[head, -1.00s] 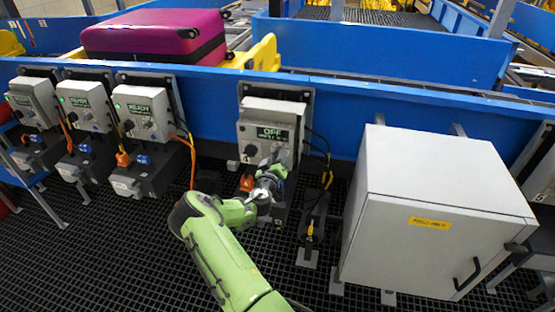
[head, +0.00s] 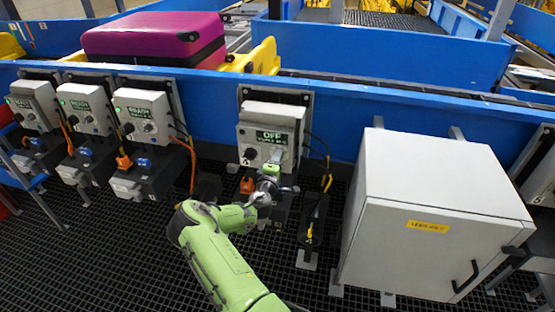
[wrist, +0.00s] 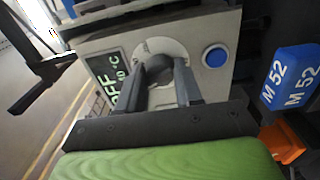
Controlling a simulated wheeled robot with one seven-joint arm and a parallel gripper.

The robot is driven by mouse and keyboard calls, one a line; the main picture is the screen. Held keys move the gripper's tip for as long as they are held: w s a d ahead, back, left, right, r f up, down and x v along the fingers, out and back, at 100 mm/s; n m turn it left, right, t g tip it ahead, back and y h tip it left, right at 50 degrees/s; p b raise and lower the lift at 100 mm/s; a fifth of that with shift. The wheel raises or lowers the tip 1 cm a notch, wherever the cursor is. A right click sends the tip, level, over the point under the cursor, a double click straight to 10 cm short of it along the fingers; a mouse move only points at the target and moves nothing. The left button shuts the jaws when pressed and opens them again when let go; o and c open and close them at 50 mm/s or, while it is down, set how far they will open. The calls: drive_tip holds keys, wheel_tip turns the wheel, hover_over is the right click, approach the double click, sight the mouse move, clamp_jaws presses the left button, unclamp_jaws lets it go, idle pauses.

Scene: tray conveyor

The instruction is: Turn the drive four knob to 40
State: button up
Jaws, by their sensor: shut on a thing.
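The drive four control box (head: 268,123) is a light grey unit marked 4 on the blue conveyor side. Its dark display (head: 271,137) reads OFF in green; the smaller line below it is too small to read surely. In the wrist view the dark knob (wrist: 159,72) sits on a pale round dial (wrist: 165,47), beside the tilted display (wrist: 108,74). My gripper (wrist: 161,80) is shut on the knob, one finger on each side. In the head view my gripper (head: 277,158) is at the lower right of the box front and hides the knob.
A blue button (wrist: 215,56) is close beside the dial. A blue M 52 block (wrist: 292,77) and an orange part (wrist: 282,142) are nearby. A large grey cabinet (head: 430,200) stands to the right. Similar boxes reading READY (head: 141,110) are at left. Cables hang beside box four.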

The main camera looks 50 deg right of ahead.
drive_tip(key=shift+n+p, duration=1.45)
drive_tip(key=shift+n, duration=3.15)
drive_tip(key=o, duration=1)
drive_tip(key=shift+a, duration=0.1)
drive_tip(key=p+v, duration=0.1)
drive_tip(key=v, duration=1.4)
drive_tip(key=shift+s+a, duration=0.2)
drive_tip(key=shift+a, duration=0.1)
